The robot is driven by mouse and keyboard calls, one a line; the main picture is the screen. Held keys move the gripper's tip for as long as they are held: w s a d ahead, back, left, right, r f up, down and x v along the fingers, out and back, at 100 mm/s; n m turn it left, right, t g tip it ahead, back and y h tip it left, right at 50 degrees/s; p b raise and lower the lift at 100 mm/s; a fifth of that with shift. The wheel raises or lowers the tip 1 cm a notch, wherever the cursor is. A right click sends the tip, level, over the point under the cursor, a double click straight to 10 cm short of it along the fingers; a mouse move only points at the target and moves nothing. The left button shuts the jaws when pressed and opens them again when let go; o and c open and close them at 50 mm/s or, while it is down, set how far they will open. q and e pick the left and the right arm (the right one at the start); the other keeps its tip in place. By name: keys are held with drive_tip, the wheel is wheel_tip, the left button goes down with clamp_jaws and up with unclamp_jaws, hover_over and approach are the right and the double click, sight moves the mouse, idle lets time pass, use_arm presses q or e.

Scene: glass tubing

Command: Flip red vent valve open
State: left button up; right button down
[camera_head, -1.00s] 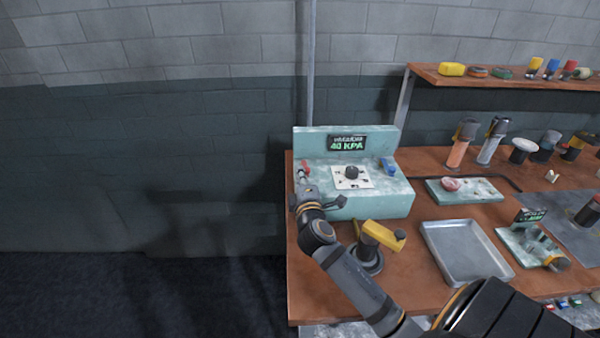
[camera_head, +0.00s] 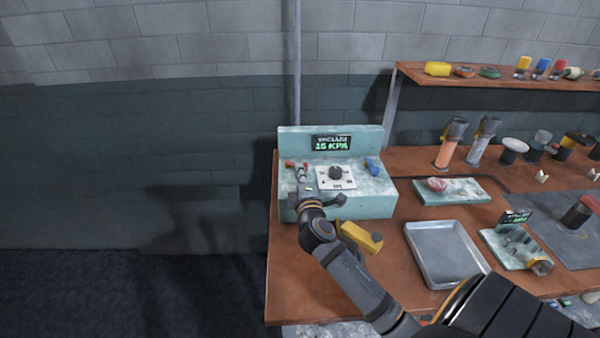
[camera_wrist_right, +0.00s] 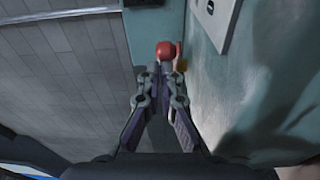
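The red vent valve (camera_head: 289,163) is at the left end of the pale green vacuum box (camera_head: 362,203). In the right wrist view its rounded red end (camera_wrist_right: 165,50) shows just beyond my fingertips. My right gripper (camera_head: 304,174) is over the left part of the box. In the wrist view its fingers (camera_wrist_right: 160,72) are drawn together, with the red end at their tips. I cannot tell whether they touch it. The valve's lower part is hidden. The display (camera_head: 331,143) reads 15 KPA. My left gripper is not in view.
A black knob (camera_head: 336,172) on a white plate and a blue part (camera_head: 372,165) are on the box. A yellow-handled tool (camera_head: 360,237) lies in front, beside my right arm. A metal tray (camera_head: 444,254) is to the right. The table's left edge is close.

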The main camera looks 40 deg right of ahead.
drive_tip(key=shift+d+r, duration=0.15)
idle(0.3)
wheel_tip(320, 180, up, 10)
idle(0.4)
idle(0.4)
